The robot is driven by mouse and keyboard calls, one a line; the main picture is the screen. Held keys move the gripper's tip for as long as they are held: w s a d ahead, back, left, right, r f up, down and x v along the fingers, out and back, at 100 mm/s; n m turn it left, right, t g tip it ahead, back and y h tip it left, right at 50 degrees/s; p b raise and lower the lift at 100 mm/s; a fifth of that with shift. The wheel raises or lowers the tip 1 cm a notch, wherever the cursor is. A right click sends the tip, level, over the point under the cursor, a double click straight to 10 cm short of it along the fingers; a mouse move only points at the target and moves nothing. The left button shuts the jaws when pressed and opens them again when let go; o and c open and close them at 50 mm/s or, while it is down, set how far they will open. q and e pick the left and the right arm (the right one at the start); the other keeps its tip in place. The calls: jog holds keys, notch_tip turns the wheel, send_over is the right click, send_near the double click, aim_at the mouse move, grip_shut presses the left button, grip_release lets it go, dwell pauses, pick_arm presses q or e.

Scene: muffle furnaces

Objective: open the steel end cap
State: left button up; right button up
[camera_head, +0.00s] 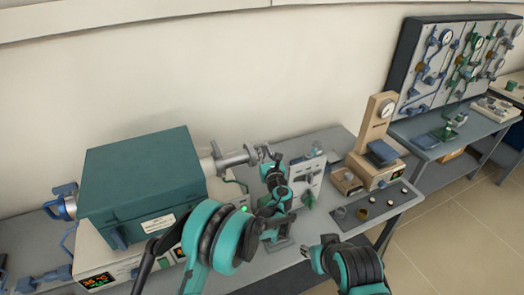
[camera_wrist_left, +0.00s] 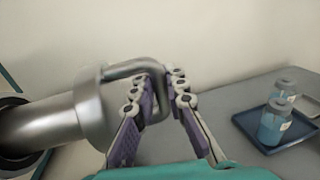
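The steel end cap (camera_wrist_left: 95,108) is a round, shiny flange on the end of a steel tube, with a bent bar handle (camera_wrist_left: 122,68) on its face. In the head view the end cap (camera_head: 237,159) sits at the right end of the teal furnace (camera_head: 143,180), in line with the tube. My left gripper (camera_wrist_left: 160,88) has its two fingers close on either side of the handle's outer bar and appears shut on it. In the head view the left gripper (camera_head: 266,154) is small and partly hidden by its own arm.
A blue tray (camera_wrist_left: 275,135) with capped bottles (camera_wrist_left: 272,122) lies on the bench to the right of the gripper. A beige gauge instrument (camera_head: 378,122) and a dark strip with round pieces (camera_head: 375,205) stand further right. The wall is close behind the furnace.

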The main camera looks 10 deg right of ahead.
pick_arm(q)
jog(key=shift+o, duration=0.4)
jog(key=s, duration=0.7)
jog(key=shift+s+d, duration=0.25)
jog(key=shift+d, duration=0.15)
